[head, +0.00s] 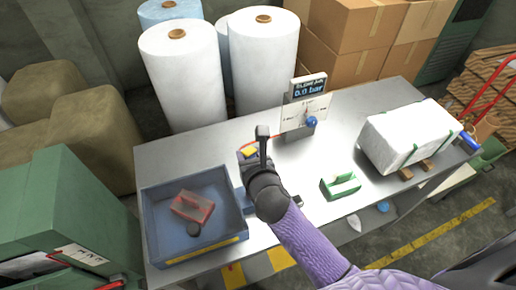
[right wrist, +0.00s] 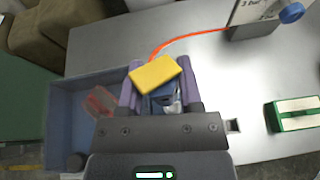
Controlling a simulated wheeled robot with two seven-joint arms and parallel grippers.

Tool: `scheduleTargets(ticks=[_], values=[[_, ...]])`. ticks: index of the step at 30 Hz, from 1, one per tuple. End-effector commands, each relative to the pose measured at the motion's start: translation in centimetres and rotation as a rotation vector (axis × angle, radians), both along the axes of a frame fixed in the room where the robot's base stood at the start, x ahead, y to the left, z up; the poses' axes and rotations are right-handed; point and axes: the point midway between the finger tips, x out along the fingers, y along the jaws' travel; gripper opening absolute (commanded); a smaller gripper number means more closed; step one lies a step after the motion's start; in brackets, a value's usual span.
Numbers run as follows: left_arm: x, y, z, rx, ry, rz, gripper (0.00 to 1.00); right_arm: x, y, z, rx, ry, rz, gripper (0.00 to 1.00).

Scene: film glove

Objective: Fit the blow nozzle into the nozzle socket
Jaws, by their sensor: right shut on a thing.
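My right gripper (head: 258,150) is over the table, right of the blue tray. I cannot clearly make out the nozzle socket. My left gripper is not in view.
A gauge stand (head: 292,115) reading 0.0 bar has a blue knob (head: 312,121). The blue tray (head: 160,254) holds a red item (head: 192,207) and a dark round piece. A green-and-white block (head: 341,186) and a white wrapped bale (head: 408,136) are at right.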

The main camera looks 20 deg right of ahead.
Motion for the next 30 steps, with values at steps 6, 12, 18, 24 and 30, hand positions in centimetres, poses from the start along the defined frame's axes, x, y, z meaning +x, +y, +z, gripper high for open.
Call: scheduleTargets(ticks=[6, 12, 18, 24, 30], values=[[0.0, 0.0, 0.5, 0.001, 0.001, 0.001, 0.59, 0.0, 0.0, -0.1, -0.005, 0.000, 0.001, 0.00], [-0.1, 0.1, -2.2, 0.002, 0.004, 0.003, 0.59, -0.1, 0.0, -3.4, -0.004, 0.001, 0.000, 0.00], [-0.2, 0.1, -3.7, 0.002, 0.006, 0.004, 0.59, -0.1, 0.0, -5.3, -0.004, 0.000, -0.001, 0.00], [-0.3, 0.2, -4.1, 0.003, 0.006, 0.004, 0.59, 0.0, 0.0, -5.9, -0.004, -0.001, -0.001, 0.00], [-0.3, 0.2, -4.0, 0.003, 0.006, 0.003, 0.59, 0.0, 0.0, -5.8, -0.003, -0.001, -0.001, 0.00]])
